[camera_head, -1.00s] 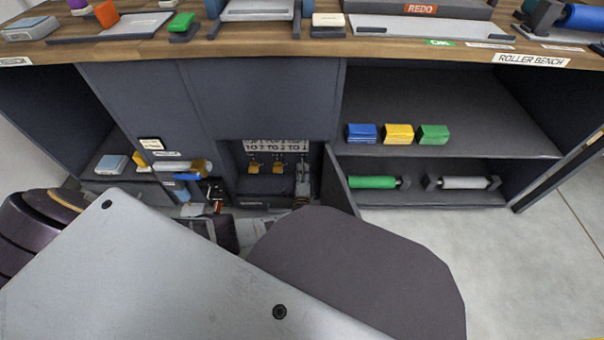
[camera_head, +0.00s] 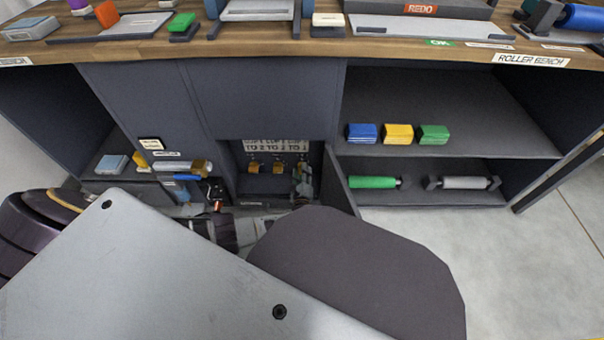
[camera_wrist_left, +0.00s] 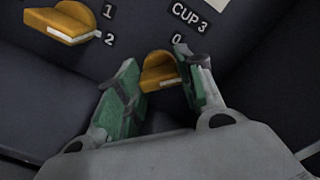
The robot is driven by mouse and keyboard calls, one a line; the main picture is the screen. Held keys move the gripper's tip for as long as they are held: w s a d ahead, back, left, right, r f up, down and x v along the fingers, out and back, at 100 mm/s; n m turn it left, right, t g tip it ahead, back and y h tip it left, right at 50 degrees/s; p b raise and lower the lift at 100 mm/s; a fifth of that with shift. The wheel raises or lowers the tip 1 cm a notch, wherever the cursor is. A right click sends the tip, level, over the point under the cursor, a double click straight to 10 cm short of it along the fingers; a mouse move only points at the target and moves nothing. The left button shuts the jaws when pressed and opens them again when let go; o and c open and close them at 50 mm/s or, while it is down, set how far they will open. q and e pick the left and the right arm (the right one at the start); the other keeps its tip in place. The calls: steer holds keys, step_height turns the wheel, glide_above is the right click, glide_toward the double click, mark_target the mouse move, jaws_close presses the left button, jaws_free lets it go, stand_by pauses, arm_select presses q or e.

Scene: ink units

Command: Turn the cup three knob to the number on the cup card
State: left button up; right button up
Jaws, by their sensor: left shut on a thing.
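The cup three knob (camera_wrist_left: 160,72) is orange-yellow with a pale edge strip. In the left wrist view it sits between the green-padded fingers of my left gripper (camera_wrist_left: 157,92), beside the printed "CUP 3" and "0". My gripper is shut on it. In the head view my left gripper (camera_head: 303,182) is at the rightmost knob in the low open bay, hiding part of that knob. The other two knobs (camera_head: 253,168) (camera_head: 279,168) stand to its left under a white number panel (camera_head: 276,146). I cannot read a cup card. My right gripper is not in view.
An open door (camera_head: 339,183) stands just right of the bay. Beyond it, shelves hold blue, yellow and green blocks (camera_head: 398,134) and rollers (camera_head: 372,182). A left shelf holds small items (camera_head: 112,164). The wooden bench top (camera_head: 300,46) runs above.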

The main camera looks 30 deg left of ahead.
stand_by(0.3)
arm_select(q)
steer(key=shift+s, duration=0.1)
steer(key=o, duration=1)
steer(key=shift+s+d, duration=0.1)
steer(key=shift+v, duration=5.9)
